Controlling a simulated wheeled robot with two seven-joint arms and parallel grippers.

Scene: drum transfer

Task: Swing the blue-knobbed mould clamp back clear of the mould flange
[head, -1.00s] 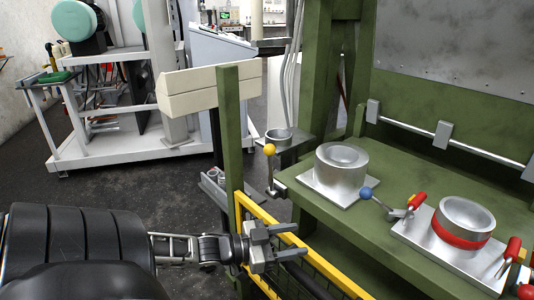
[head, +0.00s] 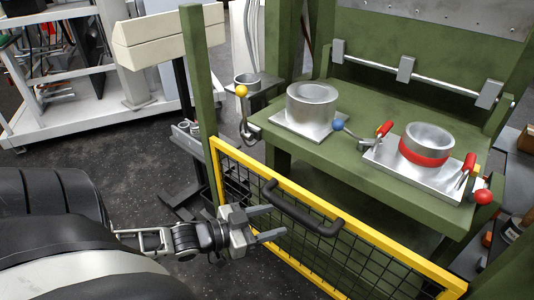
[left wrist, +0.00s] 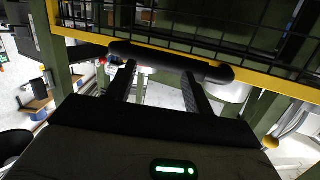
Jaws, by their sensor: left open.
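The mould clamp's blue knob (head: 338,125) is on a short arm at the left side of the mould plate, on the green press table. The arm runs right and down towards the plate by the left red handle (head: 384,129). A silver mould with a red band (head: 424,158) sits on its plate (head: 400,170). I cannot tell how the clamp meets the flange. My left gripper (head: 273,223) is open and empty, in front of the yellow guard gate and well short of the clamp. It also shows in the left wrist view (left wrist: 158,78). My right gripper is out of view.
The yellow mesh gate (head: 400,258) with its black handle (head: 305,208) stands between my left gripper and the press; the handle also crosses before the fingers in the left wrist view (left wrist: 170,62). A second silver mould (head: 312,103), a yellow knob (head: 241,91) and a red knob (head: 483,196) are nearby.

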